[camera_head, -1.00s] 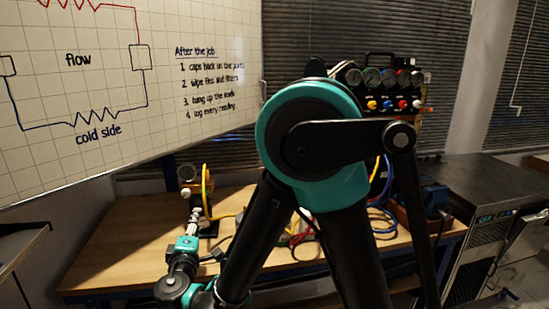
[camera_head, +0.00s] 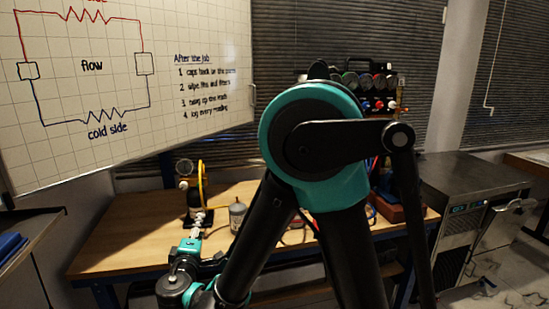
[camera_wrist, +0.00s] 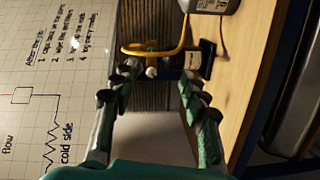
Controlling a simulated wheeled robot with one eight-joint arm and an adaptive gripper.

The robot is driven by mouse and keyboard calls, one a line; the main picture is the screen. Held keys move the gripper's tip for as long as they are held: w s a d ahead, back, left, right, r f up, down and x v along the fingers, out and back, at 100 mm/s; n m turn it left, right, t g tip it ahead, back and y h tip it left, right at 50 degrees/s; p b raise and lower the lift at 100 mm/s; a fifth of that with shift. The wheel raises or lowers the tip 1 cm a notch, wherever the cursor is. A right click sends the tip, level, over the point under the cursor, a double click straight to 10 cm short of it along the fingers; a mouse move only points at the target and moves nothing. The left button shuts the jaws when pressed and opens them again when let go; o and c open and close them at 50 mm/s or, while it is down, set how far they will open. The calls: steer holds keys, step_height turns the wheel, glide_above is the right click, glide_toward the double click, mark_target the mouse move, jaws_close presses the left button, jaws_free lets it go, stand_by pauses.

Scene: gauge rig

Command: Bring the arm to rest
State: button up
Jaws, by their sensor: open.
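My arm fills the middle of the head view, with its large teal and black joint raised and its forearm reaching down to the left. My gripper (camera_head: 199,224) is held out over the left part of the wooden bench. In the wrist view my gripper (camera_wrist: 158,82) is open, its two fingers well apart with nothing between the pads. A black gauge stand with a yellow hose (camera_wrist: 186,35) lies beyond the fingertips. In the head view the stand's round gauge (camera_head: 184,167) shows just past my gripper. I cannot tell the exact gap between them.
The wooden bench (camera_head: 130,235) spans the middle. A grey bottle (camera_head: 237,215) stands on it, right of my gripper. The gauge panel (camera_head: 368,90) at the back is partly hidden by my arm. A whiteboard (camera_head: 180,120) hangs left; a steel cabinet (camera_head: 470,215) stands right.

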steer(key=w+d+f+m+g+h, duration=0.2)
steer(key=d+f+m+g, duration=0.1)
steer(key=d, duration=0.6)
steer(key=w+d+f+m+g+h, duration=0.2)
steer(key=d+f, duration=0.1)
steer(key=d, duration=0.6)
steer(key=w+d+f+m+g+h, duration=0.1)
steer(key=w+d+f+m+g, duration=0.15)
steer(key=d, duration=0.75)
steer(key=s+d+f+m+g+y, duration=0.1)
steer(key=s+d+f+m+g, duration=0.1)
steer(key=s+d, duration=0.4)
steer(key=s+d+f+m+g+y, duration=0.2)
steer(key=s+d+f+m+g, duration=0.1)
steer(key=s+d+m, duration=0.4)
steer(key=shift+s+f+g, duration=0.35)
steer(key=shift+s+f, duration=0.5)
steer(key=shift+f, duration=0.05)
steer(key=shift+o, duration=0.5)
